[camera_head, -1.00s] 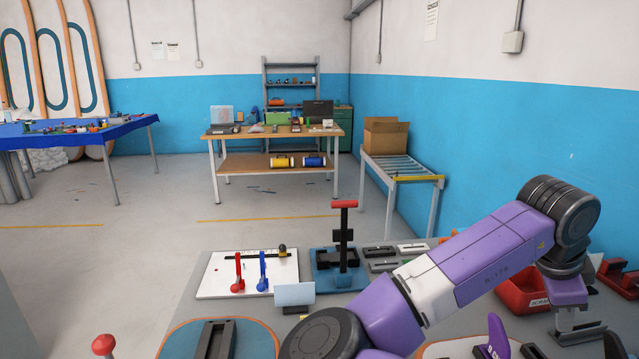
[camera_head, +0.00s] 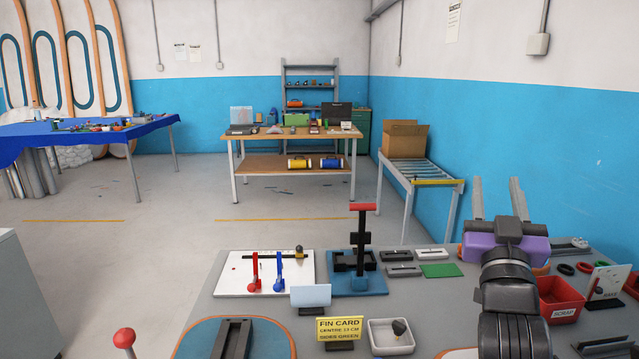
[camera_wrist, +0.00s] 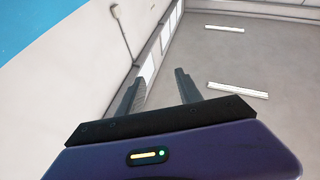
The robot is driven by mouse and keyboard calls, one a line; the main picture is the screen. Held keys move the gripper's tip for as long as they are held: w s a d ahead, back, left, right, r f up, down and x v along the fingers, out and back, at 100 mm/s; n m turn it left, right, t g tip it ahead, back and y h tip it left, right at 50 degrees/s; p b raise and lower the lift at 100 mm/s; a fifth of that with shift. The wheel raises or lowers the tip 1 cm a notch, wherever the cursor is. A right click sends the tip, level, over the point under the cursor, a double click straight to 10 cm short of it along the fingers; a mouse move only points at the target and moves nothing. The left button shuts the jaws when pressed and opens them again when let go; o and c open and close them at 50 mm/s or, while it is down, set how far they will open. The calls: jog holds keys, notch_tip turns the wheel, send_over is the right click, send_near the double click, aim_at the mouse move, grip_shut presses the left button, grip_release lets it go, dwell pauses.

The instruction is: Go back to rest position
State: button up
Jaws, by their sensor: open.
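My gripper (camera_head: 496,200) is raised above the right part of the grey workbench (camera_head: 430,310), with its fingers pointing up. The two fingers are apart with nothing between them. In the wrist view my gripper (camera_wrist: 157,92) is also open and empty, and it faces the ceiling and upper wall. My dark wrist and forearm hide part of the bench behind and below them.
On the bench stand a white board (camera_head: 240,270) with red and blue clamps, a blue press fixture (camera_head: 362,282), a yellow fin card (camera_head: 340,329), a small white tray (camera_head: 390,347) and a red scrap bin (camera_head: 562,311). Open floor (camera_head: 180,250) lies beyond.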

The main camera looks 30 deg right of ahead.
jog(key=s+a+f+n+t+y, duration=0.1)
jog(key=a+f+n+t+y, duration=0.2)
jog(key=a+f+n+y, duration=0.6)
jog(key=s+a+f+n+t+y, duration=0.15)
jog(key=a+f+t+y, duration=0.45)
jog(key=a, duration=0.6)
jog(key=s+a+f+g+y, duration=0.1)
jog(key=s+a+f+g, duration=0.3)
jog(key=s+a+f, duration=0.2)
jog(key=s+a+f+m+g+y, duration=0.1)
jog(key=s+a+f+g+y, duration=0.1)
jog(key=s+a+f+g, duration=0.2)
jog(key=s+a+f, duration=0.3)
jog(key=s+f, duration=0.4)
jog(key=s, duration=0.3)
jog(key=shift+s+f+g+y, duration=0.15)
jog(key=shift+s+g+y, duration=0.15)
jog(key=shift+s+g, duration=0.1)
jog(key=shift+w+a, duration=0.1)
